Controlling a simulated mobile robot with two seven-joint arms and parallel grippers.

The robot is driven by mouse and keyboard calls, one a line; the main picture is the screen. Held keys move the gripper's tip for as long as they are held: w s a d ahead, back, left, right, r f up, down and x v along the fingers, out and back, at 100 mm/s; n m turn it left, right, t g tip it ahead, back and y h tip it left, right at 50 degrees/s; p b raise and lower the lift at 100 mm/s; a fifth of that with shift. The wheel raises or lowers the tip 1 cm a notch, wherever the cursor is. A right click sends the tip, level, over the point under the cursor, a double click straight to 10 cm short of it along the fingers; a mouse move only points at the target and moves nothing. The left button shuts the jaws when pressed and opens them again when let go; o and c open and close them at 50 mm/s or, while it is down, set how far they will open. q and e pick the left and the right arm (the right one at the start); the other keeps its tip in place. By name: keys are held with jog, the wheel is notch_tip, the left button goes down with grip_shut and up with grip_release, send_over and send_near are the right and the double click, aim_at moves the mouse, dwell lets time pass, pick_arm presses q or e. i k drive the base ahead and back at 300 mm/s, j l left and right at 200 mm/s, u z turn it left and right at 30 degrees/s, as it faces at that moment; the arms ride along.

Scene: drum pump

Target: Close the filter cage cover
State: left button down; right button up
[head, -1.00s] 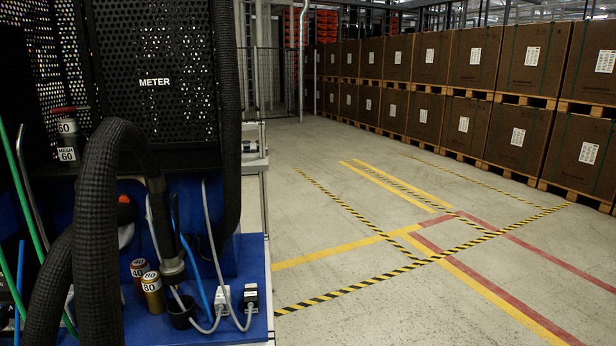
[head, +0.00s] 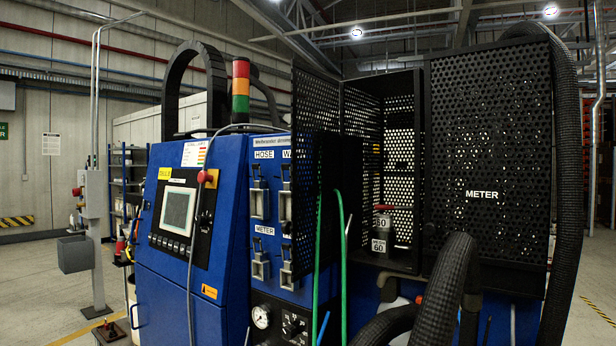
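The black perforated filter cage (head: 399,140) stands on the right part of the blue machine. Its front is open in the middle, and its inside back wall shows. A narrow perforated panel (head: 306,150) stands out at the left of the opening. A wide perforated panel marked METER (head: 487,150) is at the right. I cannot tell for sure which panel is the cover. A grey canister marked MESH 60 (head: 378,252) with a red-topped part above it shows in the opening. Neither of my grippers is in view.
A thick black hose (head: 445,285) bulges in front of the cage's lower right, and another runs down its right side. A control screen (head: 178,210) and signal tower (head: 240,90) are to the left.

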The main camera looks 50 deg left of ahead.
aim_at(314, 140)
jog(key=j, duration=0.7)
jog(key=k+j+z, duration=0.1)
jog(key=j, duration=0.6)
jog(key=k+j, duration=0.1)
jog(key=j, duration=1.25)
jog(key=k+z, duration=0.05)
